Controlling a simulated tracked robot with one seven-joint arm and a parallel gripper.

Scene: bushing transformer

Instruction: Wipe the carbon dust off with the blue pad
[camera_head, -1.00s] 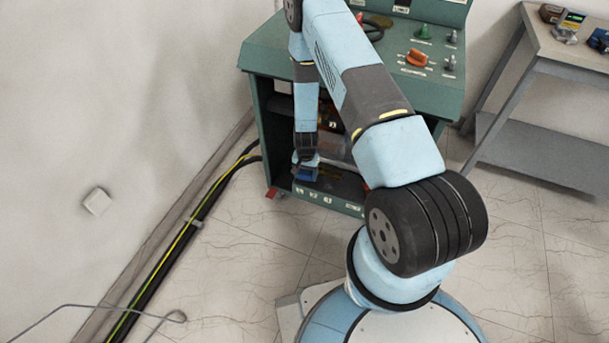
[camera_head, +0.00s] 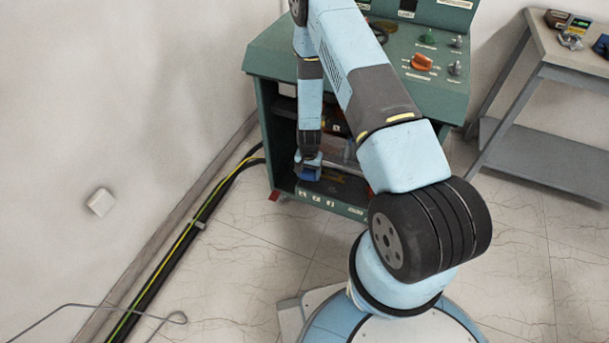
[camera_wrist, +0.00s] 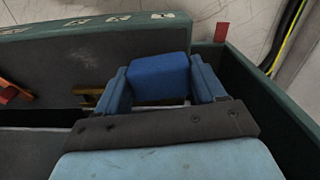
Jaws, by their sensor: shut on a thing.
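My gripper (camera_wrist: 160,84) is shut on the blue pad (camera_wrist: 160,74), which sits between its two fingers in the wrist view. In the head view the pad (camera_head: 309,172) shows at the end of my arm, at the open front of the green cabinet (camera_head: 266,125). The pad is over or just inside the lower front part of the cabinet; I cannot tell whether it touches a surface. A dark flat panel (camera_wrist: 50,62) lies beside the pad in the wrist view. I cannot make out carbon dust clearly on it.
The cabinet's green side wall (camera_wrist: 285,120) runs close along the right in the wrist view. An orange-red part (camera_wrist: 14,92) and a brass-coloured part (camera_wrist: 88,92) are at the left. Black cables (camera_head: 190,235) run along the wall. A grey workbench (camera_head: 560,60) stands at the right.

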